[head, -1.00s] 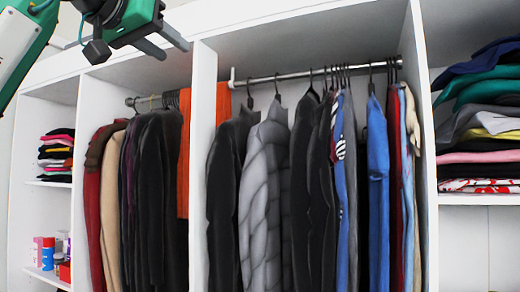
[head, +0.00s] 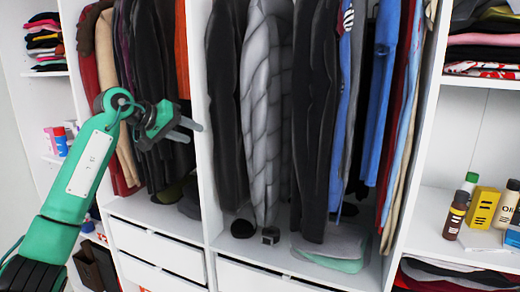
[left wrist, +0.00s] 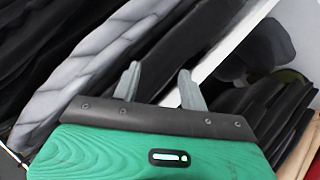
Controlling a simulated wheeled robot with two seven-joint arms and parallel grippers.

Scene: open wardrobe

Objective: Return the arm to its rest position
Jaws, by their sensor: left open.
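My left arm, green and black, comes in from the left in the head view. Its gripper (head: 190,130) is in front of the dark coats (head: 150,90) in the left hanging section, beside the white upright divider (head: 202,150). The fingers are apart and hold nothing. In the left wrist view the two grey fingers of the gripper (left wrist: 158,88) stand apart, with the grey quilted jacket (left wrist: 80,75) and dark clothes beyond them. My right gripper is not in view.
Hanging clothes fill both middle sections. White drawers (head: 160,250) lie below. Bottles (head: 456,214) and boxes stand on the right shelf, with folded clothes (head: 485,45) above. The wardrobe's left shelves hold folded clothes (head: 45,40) and small containers (head: 58,140).

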